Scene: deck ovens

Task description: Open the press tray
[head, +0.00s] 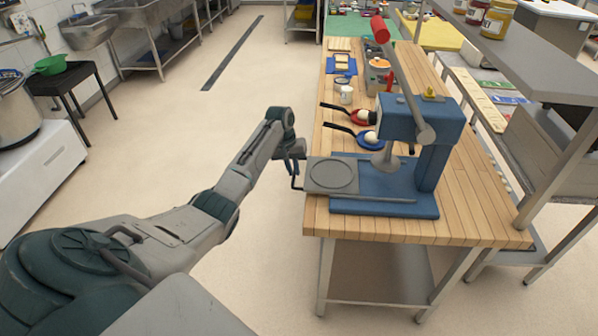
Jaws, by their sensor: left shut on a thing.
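The blue press (410,128) stands on the near end of the wooden table, with a red-tipped lever (378,30) rising up and a round press head on its shaft. The grey press tray (332,174), with a ring marked on it, sticks out to the left of the blue base (385,205), clear of the press head. A thin dark handle (296,181) is at the tray's left edge. My left gripper (295,158) is at this handle and shut on it; the fingertips are small and partly hidden. My right gripper is not in view.
A metal shelf (525,60) with jars overhangs on the right. The floor (215,130) left of the table is clear.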

